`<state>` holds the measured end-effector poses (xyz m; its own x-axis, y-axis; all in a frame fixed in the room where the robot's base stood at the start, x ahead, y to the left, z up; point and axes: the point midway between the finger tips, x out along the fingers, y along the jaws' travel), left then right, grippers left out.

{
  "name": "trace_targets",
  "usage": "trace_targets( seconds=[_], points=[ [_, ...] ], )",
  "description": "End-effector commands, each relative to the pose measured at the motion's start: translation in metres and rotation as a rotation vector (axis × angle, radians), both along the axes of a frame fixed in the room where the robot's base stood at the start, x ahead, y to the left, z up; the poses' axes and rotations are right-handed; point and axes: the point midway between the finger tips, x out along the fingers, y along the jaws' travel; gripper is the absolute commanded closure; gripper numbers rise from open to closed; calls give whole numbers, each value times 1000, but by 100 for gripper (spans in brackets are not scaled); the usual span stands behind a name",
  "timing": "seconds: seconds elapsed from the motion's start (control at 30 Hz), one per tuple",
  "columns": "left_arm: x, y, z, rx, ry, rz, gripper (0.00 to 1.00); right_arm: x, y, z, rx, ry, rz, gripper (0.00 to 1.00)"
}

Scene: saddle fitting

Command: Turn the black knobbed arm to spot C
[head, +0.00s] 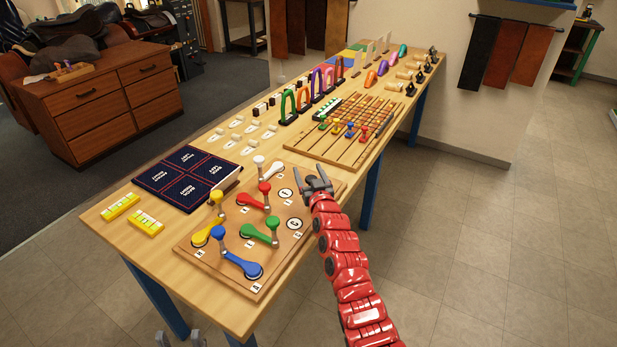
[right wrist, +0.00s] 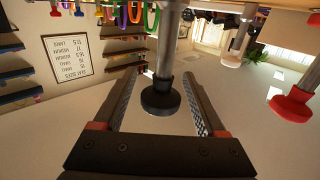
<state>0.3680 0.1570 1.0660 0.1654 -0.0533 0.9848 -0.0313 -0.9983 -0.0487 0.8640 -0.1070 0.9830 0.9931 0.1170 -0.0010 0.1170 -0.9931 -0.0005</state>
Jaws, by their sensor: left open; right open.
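A wooden board (head: 222,259) carries several coloured knobbed arms. In the right wrist view a black knob (right wrist: 161,98) on a grey post (right wrist: 168,45) stands between the fingers of my right gripper (right wrist: 160,101), with gaps on both sides. In the head view my right gripper (head: 316,181) is open at the board's right edge and hides the black arm. A round white spot (head: 294,224) bears a letter like C or G; another round spot (head: 285,193) lies further back. My left gripper (head: 180,338) is open at the bottom edge, away from the board.
White (head: 269,172), red (head: 253,201), green (head: 259,235), yellow (head: 207,235) and blue (head: 240,267) knobbed arms stand on the same board. A dark blue panel (head: 188,177) and yellow blocks (head: 121,207) lie at left. A slatted board (head: 322,149) with coloured pegs lies behind.

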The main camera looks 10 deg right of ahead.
Motion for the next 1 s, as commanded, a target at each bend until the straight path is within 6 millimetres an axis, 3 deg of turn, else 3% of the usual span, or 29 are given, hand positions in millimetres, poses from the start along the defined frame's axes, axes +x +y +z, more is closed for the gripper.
trace_targets(
  seconds=[0.27, 0.67, 1.0],
  points=[
    [0, 0, 0, 0, 0, 0, 50, 1, 0, 1, 0, 0, 0, 28],
    [0, 0, 0, 0, 0, 0, 50, 1, 0, 1, 0, 0, 0, 100],
    [0, 0, 0, 0, 0, 0, 50, 1, 0, 1, 0, 0, 0, 100]
  ],
)
